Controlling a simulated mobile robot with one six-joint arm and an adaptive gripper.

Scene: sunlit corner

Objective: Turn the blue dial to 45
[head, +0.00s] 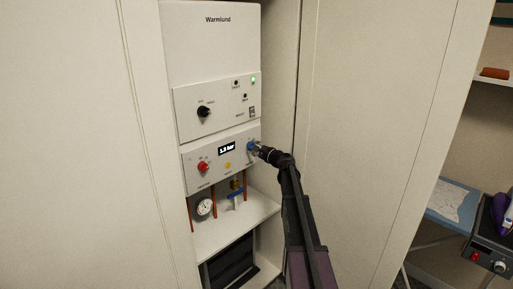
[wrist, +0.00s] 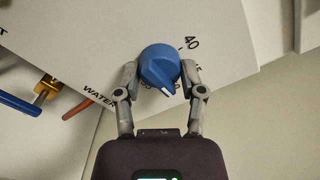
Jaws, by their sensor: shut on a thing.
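The blue dial (wrist: 158,66) is on the lower white panel of the boiler, marked WATER. It also shows in the head view (head: 250,147) at the panel's right end. My gripper (wrist: 158,75) is shut on the dial, with one finger on each side. A white mark on the dial points down and right in the wrist view, near a partly hidden scale figure. Other figures are partly covered by my fingers, so I cannot read the dial's exact setting.
The panel also carries a red knob (head: 203,167), a yellow button (head: 228,165) and a display (head: 227,148) reading about 1.3 bar. A black knob (head: 204,111) is above. Below are a gauge (head: 205,207) and a blue-handled valve (head: 236,194). Cabinet walls stand close on both sides.

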